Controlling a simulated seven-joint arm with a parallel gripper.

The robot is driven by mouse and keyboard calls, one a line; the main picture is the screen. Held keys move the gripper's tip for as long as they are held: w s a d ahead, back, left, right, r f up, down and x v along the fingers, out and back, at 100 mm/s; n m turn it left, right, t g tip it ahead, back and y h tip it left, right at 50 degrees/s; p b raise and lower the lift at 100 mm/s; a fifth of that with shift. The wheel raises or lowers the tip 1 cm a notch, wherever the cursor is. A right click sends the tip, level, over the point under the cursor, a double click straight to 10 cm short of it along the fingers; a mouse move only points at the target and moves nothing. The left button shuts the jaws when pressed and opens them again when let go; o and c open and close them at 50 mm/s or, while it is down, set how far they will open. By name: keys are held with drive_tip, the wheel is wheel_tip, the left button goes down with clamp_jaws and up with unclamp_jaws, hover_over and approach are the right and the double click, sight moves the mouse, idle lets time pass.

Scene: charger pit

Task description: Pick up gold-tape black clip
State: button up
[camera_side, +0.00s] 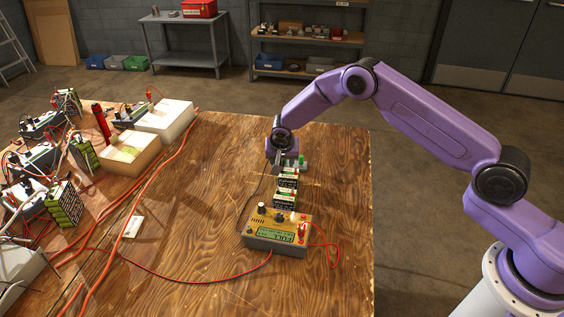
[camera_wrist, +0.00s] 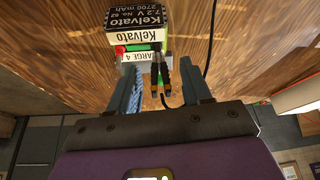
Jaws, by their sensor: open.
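A black clip (camera_wrist: 165,73) with two dark handles shows in the wrist view, on the near side of a white-labelled block under a Kelvato battery pack (camera_wrist: 137,25). Some brownish-gold colour shows on the clip, but the tape is too small to make out. A black lead runs from beside it. My gripper (camera_wrist: 163,84) is open, one finger to each side of the clip, and I cannot tell whether either touches it. In the side view my gripper (camera_side: 281,156) is low over the far end of the row of packs, and the clip cannot be made out there.
A charger box (camera_side: 262,241) with a green display reading FULL stands at the near end of the row, with red wires beside it. Several packs, cables and pale boxes (camera_side: 164,119) crowd the table's left side. The table's right side is clear.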

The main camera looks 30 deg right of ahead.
drive_tip(key=c, duration=0.8)
drive_tip(key=shift+c, duration=0.2)
drive_tip(key=shift+r, duration=0.1)
drive_tip(key=shift+r, duration=0.5)
wheel_tip(320, 180, up, 2)
drive_tip(key=shift+r, duration=0.15)
drive_tip(key=s+r, duration=0.4)
drive_tip(key=r, duration=0.1)
drive_tip(key=shift+s+d, duration=0.15)
drive_tip(key=shift+d, duration=0.1)
drive_tip(key=s+r, duration=0.1)
drive_tip(key=s, duration=0.2)
drive_tip(key=s+d+r, duration=0.1)
drive_tip(key=s+r, duration=0.1)
drive_tip(key=s, duration=0.1)
drive_tip(key=s+r, duration=0.1)
drive_tip(key=s, duration=0.2)
drive_tip(key=shift+s+d+r, duration=0.2)
drive_tip(key=shift+s+r, duration=0.05)
drive_tip(key=shift+s, duration=0.05)
